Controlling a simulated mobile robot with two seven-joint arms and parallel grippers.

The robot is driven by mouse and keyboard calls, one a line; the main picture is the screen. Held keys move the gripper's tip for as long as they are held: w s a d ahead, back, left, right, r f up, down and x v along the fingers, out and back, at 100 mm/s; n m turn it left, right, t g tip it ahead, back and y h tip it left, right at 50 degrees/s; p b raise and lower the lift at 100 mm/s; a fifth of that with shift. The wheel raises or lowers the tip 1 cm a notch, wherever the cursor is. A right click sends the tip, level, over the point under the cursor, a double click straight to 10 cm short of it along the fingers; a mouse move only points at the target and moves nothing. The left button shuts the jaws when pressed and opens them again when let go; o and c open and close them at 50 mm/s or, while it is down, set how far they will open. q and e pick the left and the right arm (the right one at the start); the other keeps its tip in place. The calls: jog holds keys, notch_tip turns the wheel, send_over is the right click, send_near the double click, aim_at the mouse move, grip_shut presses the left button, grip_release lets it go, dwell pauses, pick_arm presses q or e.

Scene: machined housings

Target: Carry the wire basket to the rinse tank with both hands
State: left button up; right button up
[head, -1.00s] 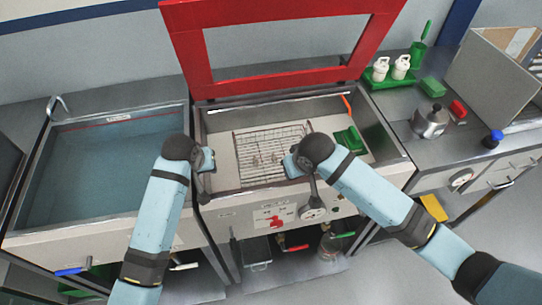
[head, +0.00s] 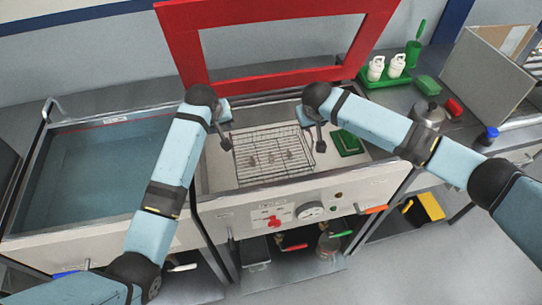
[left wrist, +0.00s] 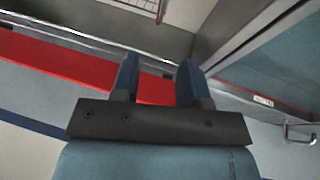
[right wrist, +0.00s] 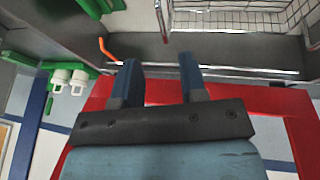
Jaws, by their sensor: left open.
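The wire basket (head: 262,172) sits in the open red-lidded tank (head: 222,180) and holds several small metal parts. Its wires also show at the top of the right wrist view (right wrist: 238,14). The rinse tank (head: 97,170), filled with bluish water, is to the left. My left gripper (head: 227,144) is open and empty at the basket's left side; its parted fingers show in the left wrist view (left wrist: 160,82). My right gripper (head: 321,146) is open and empty at the basket's right side; its parted fingers show in the right wrist view (right wrist: 158,80). Neither clearly touches the basket.
The red-framed lid (head: 180,50) stands raised behind the basket. A green item (head: 347,143) lies right of the basket in the same tank.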

aim_at(230, 136)
pick_arm(q)
jog(key=x, duration=1.3)
pick_arm(e)
jog(key=x, duration=1.3)
pick_arm(q)
grip_shut()
pick_arm(e)
grip_shut()
pick_arm(q)
jog(key=shift+r, duration=0.1)
pick_arm(e)
jog(key=shift+r, duration=0.1)
